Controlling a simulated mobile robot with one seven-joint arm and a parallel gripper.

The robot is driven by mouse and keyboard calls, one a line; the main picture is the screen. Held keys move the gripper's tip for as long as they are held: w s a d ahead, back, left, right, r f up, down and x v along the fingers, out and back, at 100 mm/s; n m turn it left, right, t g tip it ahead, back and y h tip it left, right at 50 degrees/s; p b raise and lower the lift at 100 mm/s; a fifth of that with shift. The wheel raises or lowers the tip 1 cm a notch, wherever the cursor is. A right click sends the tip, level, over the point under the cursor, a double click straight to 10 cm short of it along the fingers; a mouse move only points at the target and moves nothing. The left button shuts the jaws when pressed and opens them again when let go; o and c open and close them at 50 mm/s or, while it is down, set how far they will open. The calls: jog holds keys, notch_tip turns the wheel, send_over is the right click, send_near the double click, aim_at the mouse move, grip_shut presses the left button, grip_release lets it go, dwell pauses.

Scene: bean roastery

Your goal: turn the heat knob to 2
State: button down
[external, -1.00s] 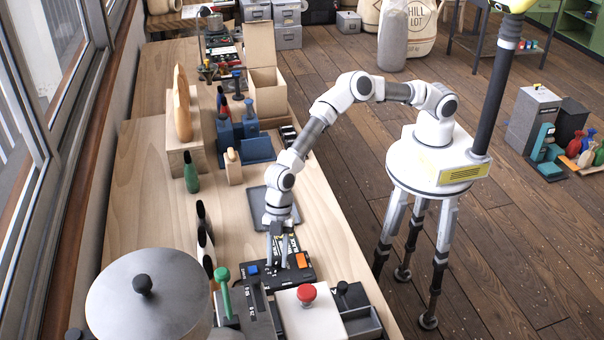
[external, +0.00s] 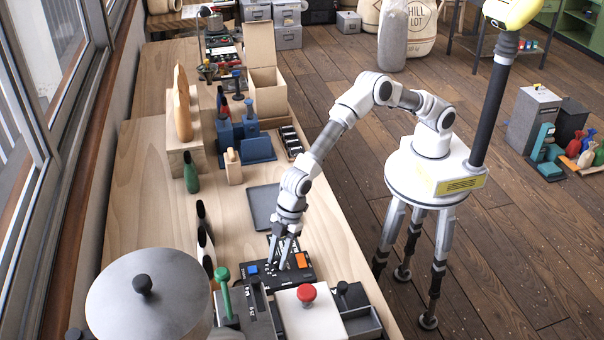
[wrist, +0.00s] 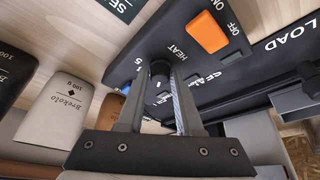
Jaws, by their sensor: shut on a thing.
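The heat knob (wrist: 160,70) is a small dark round knob with a light mark, on a black control panel (wrist: 195,68) with the word HEAT beside it. In the wrist view my gripper (wrist: 160,78) has its two fingers around the knob, shut on it. Where the knob's mark points is too small to tell, and part of the dial numbers is hidden by the fingers. In the external view my gripper (external: 282,264) reaches down, tilted, onto the panel (external: 263,280). The panel also has an orange switch (wrist: 212,33) marked ON and OFF.
A blue button (external: 251,268) lies left of my gripper on the panel. A red mushroom button (external: 307,292) on a white box and a green-handled lever (external: 223,280) stand in front. A grey tray (external: 264,207) lies behind. A large metal lid (external: 150,305) is at the lower left.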

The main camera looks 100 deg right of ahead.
dwell(0.4)
jog(key=c, duration=0.6)
grip_release()
jog(key=v, duration=1.7)
jog(key=shift+r, duration=0.25)
